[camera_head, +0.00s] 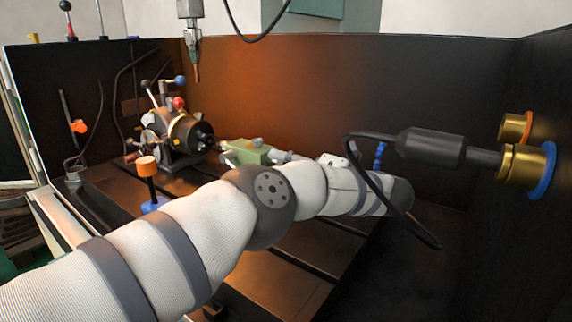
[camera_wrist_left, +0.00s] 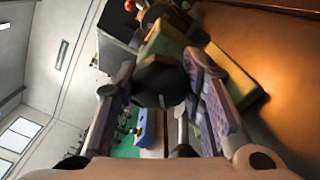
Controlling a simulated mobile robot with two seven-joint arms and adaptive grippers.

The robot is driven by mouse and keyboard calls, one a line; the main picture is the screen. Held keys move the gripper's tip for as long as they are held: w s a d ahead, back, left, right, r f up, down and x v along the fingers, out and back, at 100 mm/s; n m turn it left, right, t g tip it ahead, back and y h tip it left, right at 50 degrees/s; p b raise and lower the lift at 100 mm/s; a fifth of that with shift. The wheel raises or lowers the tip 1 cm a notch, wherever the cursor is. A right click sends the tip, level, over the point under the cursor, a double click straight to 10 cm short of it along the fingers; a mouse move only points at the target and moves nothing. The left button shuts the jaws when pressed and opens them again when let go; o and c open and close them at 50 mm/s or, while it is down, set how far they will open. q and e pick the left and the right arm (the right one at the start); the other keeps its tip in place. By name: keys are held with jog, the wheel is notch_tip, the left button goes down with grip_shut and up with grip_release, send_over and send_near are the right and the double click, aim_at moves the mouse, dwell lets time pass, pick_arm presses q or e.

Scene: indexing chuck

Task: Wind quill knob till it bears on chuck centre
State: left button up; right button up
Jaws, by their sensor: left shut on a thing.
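The indexing chuck (camera_head: 180,132), a dark round body with brass-coloured parts, stands at the left of the machine table. The green tailstock (camera_head: 248,152) stands to its right, its quill side facing the chuck. Whether the quill centre touches the chuck cannot be told. In the left wrist view the black quill knob (camera_wrist_left: 160,82) sits between the purple-padded fingers of my left gripper (camera_wrist_left: 165,95), with the green tailstock body (camera_wrist_left: 165,42) beyond it. My left gripper is shut on the knob. In the head view the knob is not clear. My right gripper is not in view.
Dark walls enclose the table (camera_head: 270,278) at the back and right. A black cylinder (camera_head: 430,147) with a cable and a brass fitting (camera_head: 522,165) juts in from the right wall. An orange-topped post (camera_head: 147,168) stands at the front left. A nozzle (camera_head: 194,50) hangs above.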

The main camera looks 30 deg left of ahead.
pick_arm(q)
jog(key=m, duration=0.7)
jog(key=m+b, duration=0.1)
jog(key=m, duration=0.5)
jog(key=shift+m, duration=0.3)
jog(key=m, duration=1.2)
jog(key=shift+m+b, duration=0.3)
jog(key=shift+b, duration=0.05)
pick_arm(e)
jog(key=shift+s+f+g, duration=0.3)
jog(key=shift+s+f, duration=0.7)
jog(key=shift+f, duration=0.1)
pick_arm(q)
jog(key=o, duration=1.2)
jog(key=shift+d, duration=0.1)
